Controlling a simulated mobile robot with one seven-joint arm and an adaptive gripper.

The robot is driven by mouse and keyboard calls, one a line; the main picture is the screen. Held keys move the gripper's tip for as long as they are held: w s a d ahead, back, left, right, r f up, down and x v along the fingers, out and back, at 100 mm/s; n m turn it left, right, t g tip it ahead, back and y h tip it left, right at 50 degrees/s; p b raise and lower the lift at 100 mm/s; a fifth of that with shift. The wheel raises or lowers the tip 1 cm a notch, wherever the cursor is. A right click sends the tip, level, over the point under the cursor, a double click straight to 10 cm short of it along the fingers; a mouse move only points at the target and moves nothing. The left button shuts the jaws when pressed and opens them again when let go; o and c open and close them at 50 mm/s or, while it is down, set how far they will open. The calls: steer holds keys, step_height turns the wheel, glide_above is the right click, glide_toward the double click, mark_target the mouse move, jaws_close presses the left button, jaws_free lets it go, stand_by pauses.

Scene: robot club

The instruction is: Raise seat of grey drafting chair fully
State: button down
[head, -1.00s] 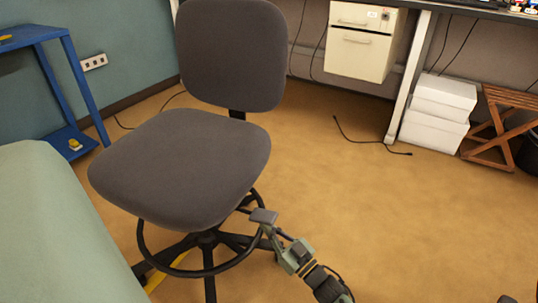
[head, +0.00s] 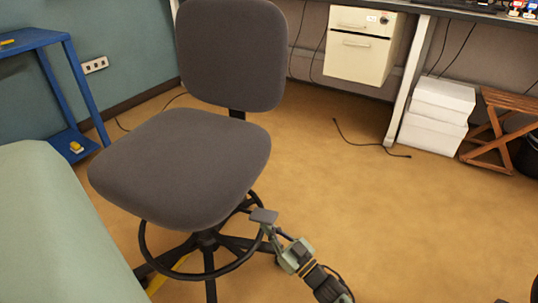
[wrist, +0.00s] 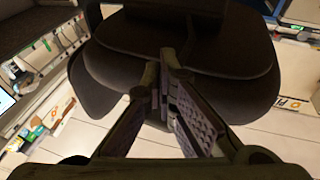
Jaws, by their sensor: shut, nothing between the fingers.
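The grey drafting chair (head: 180,165) stands left of centre in the head view, with its backrest upright at the back. Its black foot ring (head: 205,272) and base show below the seat. A small grey paddle (head: 264,215) sticks out under the seat's right front side and looks like the height lever. My gripper (head: 268,229) is shut and empty just below the paddle; I cannot tell whether they touch. In the wrist view my gripper's fingers (wrist: 160,75) point up toward the dark underside of the seat (wrist: 190,50). The lever is not clear there.
A pale green padded surface (head: 55,225) fills the lower left. A blue side table (head: 68,85) stands behind it. The floor right of the chair is mostly clear, with a thin cable (head: 365,142).

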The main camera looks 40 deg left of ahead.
mark_target(269, 216)
steer(key=shift+r+p, duration=1.15)
steer(key=shift+r, duration=0.35)
steer(key=shift+r+p, duration=1.9)
steer(key=shift+p, duration=0.05)
steer(key=shift+f, duration=0.2)
step_height(269, 216, down, 7)
steer(key=b, duration=0.5)
